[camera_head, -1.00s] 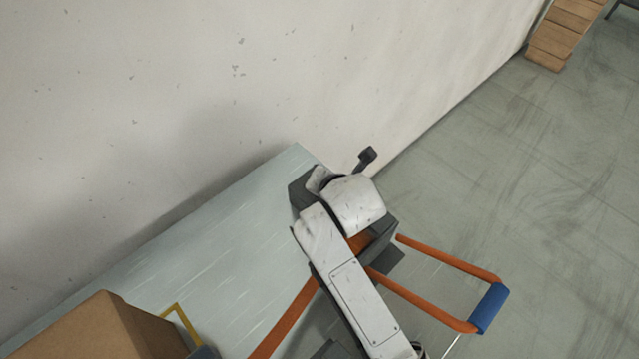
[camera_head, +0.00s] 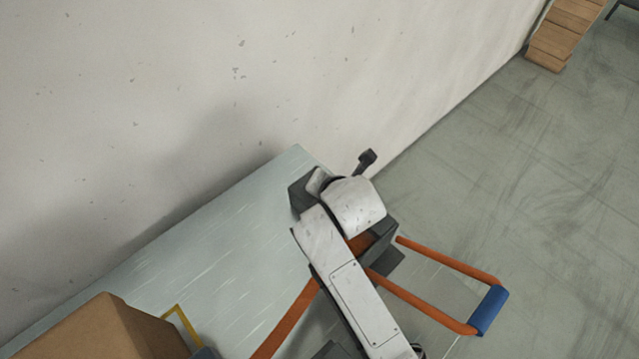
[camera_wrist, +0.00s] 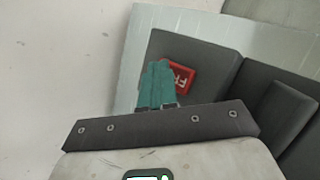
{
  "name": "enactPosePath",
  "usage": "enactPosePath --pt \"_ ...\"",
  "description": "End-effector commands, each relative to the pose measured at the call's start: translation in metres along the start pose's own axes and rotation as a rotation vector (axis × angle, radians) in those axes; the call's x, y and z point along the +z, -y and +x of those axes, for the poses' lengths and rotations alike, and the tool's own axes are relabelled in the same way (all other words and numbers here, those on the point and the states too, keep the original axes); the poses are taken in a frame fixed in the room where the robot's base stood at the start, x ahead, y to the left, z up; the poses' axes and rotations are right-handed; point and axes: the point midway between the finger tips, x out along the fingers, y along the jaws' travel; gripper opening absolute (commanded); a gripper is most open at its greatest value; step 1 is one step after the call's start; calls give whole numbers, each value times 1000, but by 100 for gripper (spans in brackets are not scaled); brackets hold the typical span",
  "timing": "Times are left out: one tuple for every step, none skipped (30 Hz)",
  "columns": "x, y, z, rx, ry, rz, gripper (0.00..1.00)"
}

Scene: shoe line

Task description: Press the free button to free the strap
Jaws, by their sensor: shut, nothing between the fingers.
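The red button (camera_wrist: 180,77) with white lettering sits on a dark grey block (camera_wrist: 205,58) in the wrist view. Part of the button and its lettering are hidden behind my gripper. My gripper (camera_wrist: 157,66) has teal fingers, shut and empty, with tips over the button's left side. I cannot tell whether they touch it. In the head view an orange strap (camera_head: 287,318) runs over the pale bench to the dark block (camera_head: 299,193), mostly behind my white arm. The button and my fingers are hidden there.
The pale bench top (camera_head: 230,235) lies against the wall. A cardboard box (camera_head: 95,330) stands at lower left. An orange frame with a blue grip (camera_head: 489,308) sticks out to the right. A dark lever (camera_head: 367,158) stands behind the block. Open floor (camera_head: 530,200) lies right.

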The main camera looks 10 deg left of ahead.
Motion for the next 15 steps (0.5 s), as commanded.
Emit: enactPosePath --pt "-4 3 -2 -13 -13 4 0" --pt "-3 2 -3 -13 -13 4 0" --pt "-1 1 -5 -13 -12 4 0" --pt "0 0 -6 -13 -12 3 0" --pt "1 -1 -7 -12 -11 3 0" --pt "2 -2 -8 -11 -9 3 0" --pt "2 -2 -9 -11 -8 2 0" --pt "3 -2 -9 -10 -7 2 0" --pt "3 -3 -9 -9 -6 2 0" --pt "3 -3 -9 -8 -5 1 0" --pt "4 -3 -9 -8 -5 1 0" --pt "4 -3 -9 -7 -4 1 0" --pt "4 -3 -9 -6 -3 1 0" --pt "4 -4 -9 -6 -3 0 0" --pt "5 -4 -10 -5 -2 0 0"
